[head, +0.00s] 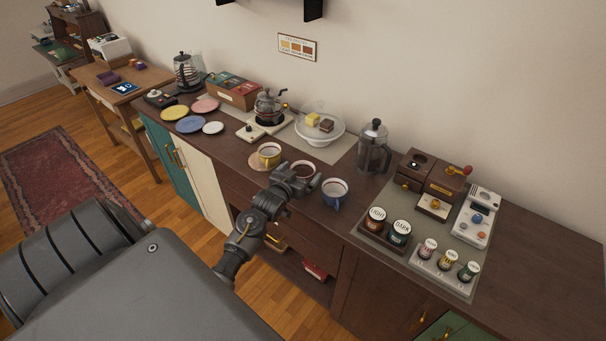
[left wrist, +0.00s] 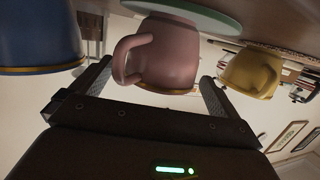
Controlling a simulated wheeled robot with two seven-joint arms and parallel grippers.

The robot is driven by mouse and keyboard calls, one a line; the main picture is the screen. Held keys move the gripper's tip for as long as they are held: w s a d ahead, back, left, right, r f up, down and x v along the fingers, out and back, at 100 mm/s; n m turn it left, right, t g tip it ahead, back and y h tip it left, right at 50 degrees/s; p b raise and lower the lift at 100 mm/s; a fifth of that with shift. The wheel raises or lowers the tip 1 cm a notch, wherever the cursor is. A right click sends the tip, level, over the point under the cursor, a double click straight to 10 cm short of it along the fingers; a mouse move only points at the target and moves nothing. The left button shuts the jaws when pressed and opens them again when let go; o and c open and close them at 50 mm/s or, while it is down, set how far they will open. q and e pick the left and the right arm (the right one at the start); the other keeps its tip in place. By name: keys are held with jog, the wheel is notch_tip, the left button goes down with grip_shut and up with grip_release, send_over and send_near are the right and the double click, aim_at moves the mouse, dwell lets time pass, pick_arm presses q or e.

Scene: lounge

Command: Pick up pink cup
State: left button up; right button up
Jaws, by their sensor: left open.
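The pink cup (head: 303,169) stands on the dark wooden counter between a yellow cup and a blue cup. In the head view my left gripper partly covers it, and its dark inside shows. In the left wrist view, which is upside down, the pink cup (left wrist: 168,55) and its handle show large between the two fingers. My left gripper (head: 302,179) is open at the near side of the cup, one finger to each side. I cannot tell whether the fingers touch it. My right gripper is not in view.
The yellow cup (head: 269,155) and blue cup (head: 335,193) stand close on either side. Behind are a glass cake stand (head: 320,128), a kettle (head: 268,107) and a French press (head: 373,147). A tray of jars (head: 388,230) is to the right. Plates (head: 190,124) lie at left.

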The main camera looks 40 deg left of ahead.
pick_arm(q)
jog(key=shift+w+a+f, duration=0.1)
jog(key=shift+w+f, duration=0.05)
jog(key=shift+w, duration=0.4)
jog(key=shift+s, duration=0.1)
jog(key=c, duration=1.2)
jog(key=shift+r, duration=0.2)
jog(key=shift+r+b, duration=0.6)
jog(key=shift+r, duration=0.5)
jog(key=s+a+r+b, duration=0.1)
jog(key=s+a+r, duration=0.4)
jog(key=s+r, duration=0.5)
jog(key=v, duration=0.2)
jog(key=shift+s+a, duration=0.25)
jog(key=shift+s, duration=0.2)
